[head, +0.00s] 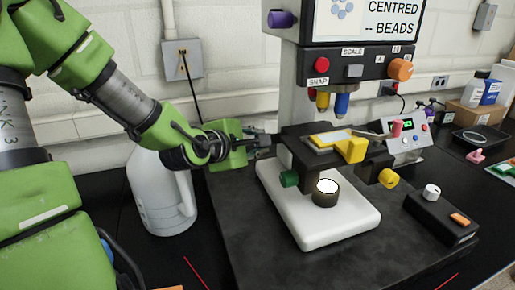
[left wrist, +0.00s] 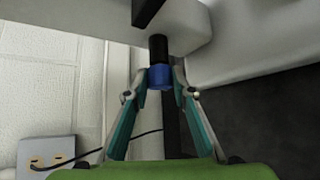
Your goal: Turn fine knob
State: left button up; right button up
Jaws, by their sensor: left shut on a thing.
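The microscope (head: 293,85) stands on a white base (head: 340,228), and its screen reads "CENTRED -- BEADS". My left gripper (head: 268,145) reaches in from the left beside the stage (head: 300,140). In the left wrist view my left gripper (left wrist: 161,86) has its fingertips on either side of a blue knob (left wrist: 160,74) on a black shaft, shut on it. That knob is hidden in the head view. Which knob is the fine one is not labelled. My right gripper is out of view.
A white jug (head: 160,195) stands just below my left forearm. A black control box (head: 430,217) with a white dial is at the right. A wall outlet (head: 182,58) with a cable is behind. A black tray (head: 481,139) lies farther right.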

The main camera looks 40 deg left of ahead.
pick_arm(q)
jog(key=shift+f, duration=0.15)
dwell(0.3)
jog(key=o, duration=1.1)
